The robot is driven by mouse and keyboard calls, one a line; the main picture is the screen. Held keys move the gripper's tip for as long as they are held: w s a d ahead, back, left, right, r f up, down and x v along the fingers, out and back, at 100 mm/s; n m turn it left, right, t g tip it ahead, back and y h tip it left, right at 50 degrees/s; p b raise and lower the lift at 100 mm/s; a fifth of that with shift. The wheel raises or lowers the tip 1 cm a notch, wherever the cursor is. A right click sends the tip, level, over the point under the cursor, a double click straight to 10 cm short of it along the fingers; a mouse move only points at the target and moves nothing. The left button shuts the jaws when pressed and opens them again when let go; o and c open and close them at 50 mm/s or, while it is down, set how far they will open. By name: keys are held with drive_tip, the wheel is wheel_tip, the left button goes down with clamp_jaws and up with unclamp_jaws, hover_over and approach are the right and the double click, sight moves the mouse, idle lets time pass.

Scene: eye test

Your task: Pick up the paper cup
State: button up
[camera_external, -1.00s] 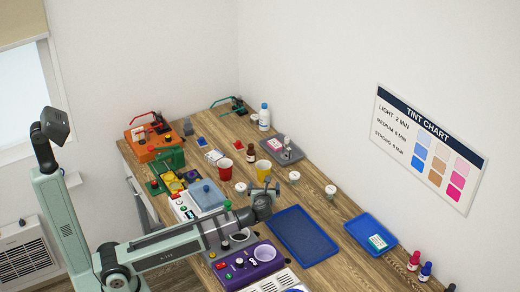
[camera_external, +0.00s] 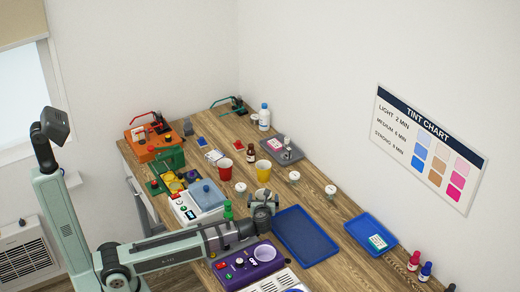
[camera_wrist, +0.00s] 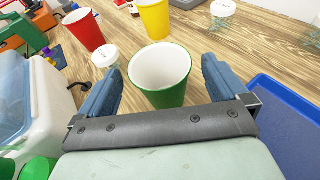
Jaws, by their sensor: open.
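A green paper cup (camera_wrist: 161,98) with a white inside stands on the wooden table in the wrist view. My gripper (camera_wrist: 162,64) is open, with one blue finger on each side of the cup. Small gaps show between the fingers and its wall. In the external view my gripper (camera_external: 264,203) is low over the table, and I cannot make out the green cup there. A red cup (camera_external: 225,169) and a yellow cup (camera_external: 263,170) stand behind it; the wrist view also shows the red cup (camera_wrist: 86,30) and the yellow cup (camera_wrist: 154,17).
A lidded container (camera_wrist: 32,100) is close on the left. A blue tray (camera_external: 307,237) lies to the right. A white-topped jar (camera_external: 240,187) stands near the red cup. A purple device (camera_external: 247,268) is in front. Bare wood shows between the cups and the blue tray.

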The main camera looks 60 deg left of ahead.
drive_tip(key=shift+x, duration=1.55)
drive_tip(key=shift+c, duration=0.2)
drive_tip(key=c, duration=0.9)
